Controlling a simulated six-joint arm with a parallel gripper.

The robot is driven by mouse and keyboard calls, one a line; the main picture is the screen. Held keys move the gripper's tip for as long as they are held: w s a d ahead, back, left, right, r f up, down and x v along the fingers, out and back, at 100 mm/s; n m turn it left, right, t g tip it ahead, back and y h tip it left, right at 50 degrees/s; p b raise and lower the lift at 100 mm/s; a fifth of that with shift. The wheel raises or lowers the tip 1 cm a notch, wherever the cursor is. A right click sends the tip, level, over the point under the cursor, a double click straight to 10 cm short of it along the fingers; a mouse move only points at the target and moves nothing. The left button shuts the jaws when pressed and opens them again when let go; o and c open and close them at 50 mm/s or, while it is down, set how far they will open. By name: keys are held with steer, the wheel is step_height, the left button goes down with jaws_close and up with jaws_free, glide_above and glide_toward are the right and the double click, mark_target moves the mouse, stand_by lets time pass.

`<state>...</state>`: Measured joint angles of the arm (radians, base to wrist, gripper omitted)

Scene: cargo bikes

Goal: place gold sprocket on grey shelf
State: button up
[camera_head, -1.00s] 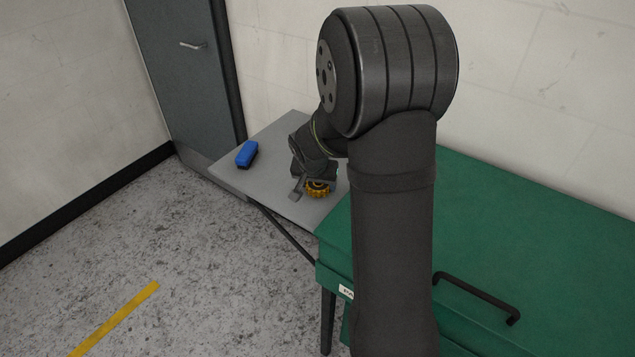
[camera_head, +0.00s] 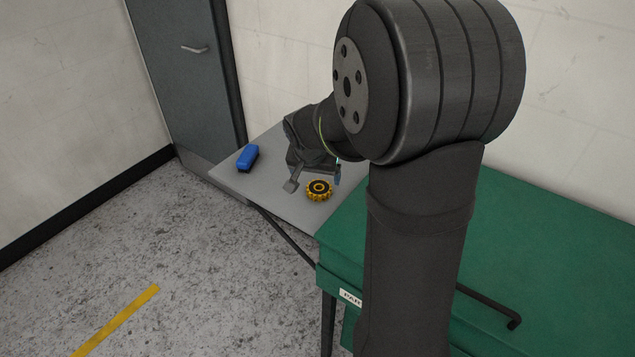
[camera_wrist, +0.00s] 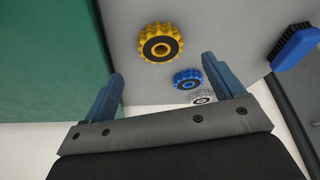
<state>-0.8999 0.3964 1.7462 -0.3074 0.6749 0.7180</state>
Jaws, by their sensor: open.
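The gold sprocket (camera_head: 319,190), a toothed ring with a dark centre, lies flat on the grey shelf (camera_head: 270,200), near the green chest. In the wrist view the gold sprocket (camera_wrist: 160,43) lies beyond the fingertips, apart from both. My gripper (camera_head: 315,180) is open and empty, held just above and behind the sprocket in the head view. In the wrist view my gripper (camera_wrist: 162,78) shows its two blue-grey fingers spread wide.
A blue brush (camera_head: 247,157) lies at the shelf's left edge. The wrist view also shows a blue sprocket (camera_wrist: 187,78) and a silver one (camera_wrist: 202,97) on the shelf, hidden in the head view. A green chest (camera_head: 540,250) stands right of the shelf.

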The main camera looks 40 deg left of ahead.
mark_target(319, 188)
steer(key=v, duration=0.5)
steer(key=x, duration=1.2)
steer(key=shift+d, duration=0.1)
steer(key=shift+w+r, duration=0.1)
steer(key=shift+r, duration=1.35)
steer(key=shift+f, duration=0.1)
